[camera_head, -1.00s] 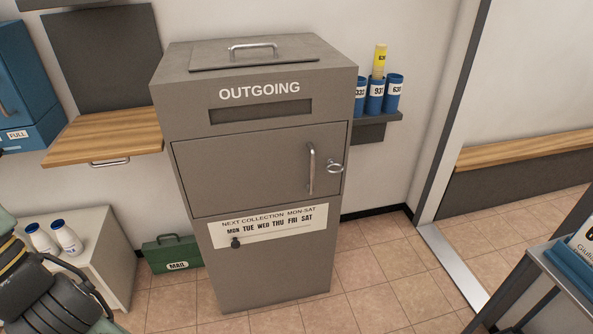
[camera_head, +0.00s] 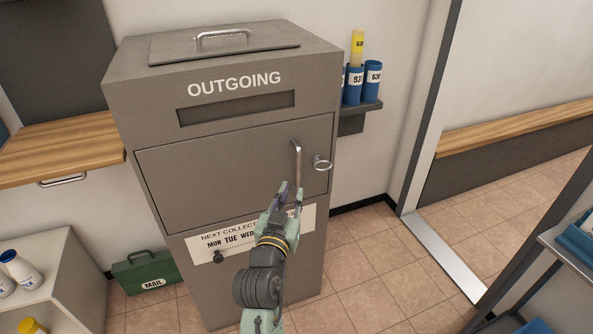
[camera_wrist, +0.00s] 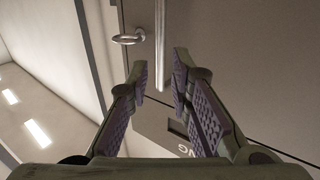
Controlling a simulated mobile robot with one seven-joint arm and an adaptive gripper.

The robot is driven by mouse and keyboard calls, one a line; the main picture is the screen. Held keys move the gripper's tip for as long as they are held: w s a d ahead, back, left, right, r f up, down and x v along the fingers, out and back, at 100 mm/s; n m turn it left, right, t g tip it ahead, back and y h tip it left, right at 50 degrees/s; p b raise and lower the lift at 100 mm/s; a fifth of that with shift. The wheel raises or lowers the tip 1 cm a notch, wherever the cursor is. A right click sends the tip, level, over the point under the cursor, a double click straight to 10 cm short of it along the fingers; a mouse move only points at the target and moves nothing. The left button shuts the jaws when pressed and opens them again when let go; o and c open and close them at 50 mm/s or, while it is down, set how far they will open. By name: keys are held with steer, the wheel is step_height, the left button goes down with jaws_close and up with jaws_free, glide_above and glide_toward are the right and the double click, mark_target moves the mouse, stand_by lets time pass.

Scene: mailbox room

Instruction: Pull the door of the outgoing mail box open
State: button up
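The outgoing mail box (camera_head: 150,115) is a grey metal cabinet marked OUTGOING. Its door (camera_head: 215,165) looks shut, flush with the front. My gripper (camera_head: 291,190) is near the lower end of the handle. In the wrist view, my gripper (camera_wrist: 161,72) is open, with the handle bar (camera_wrist: 160,40) showing between its two fingertips. I cannot tell whether either finger touches the bar.
A shelf with blue tubes (camera_head: 372,83) is on the wall right of the box. A wooden shelf (camera_head: 60,160) juts out at the left. A green MAIL case (camera_head: 147,271) is on the floor. A rack (camera_head: 565,255) stands at the right. Floor is clear between box and rack.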

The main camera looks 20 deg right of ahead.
mark_target(298, 173)
steer(key=p+x, duration=0.2)
steer(key=x, duration=0.7)
steer(key=shift+w+r, duration=0.1)
steer(key=shift+w, duration=0.1)
jaws_close()
stand_by(0.3)
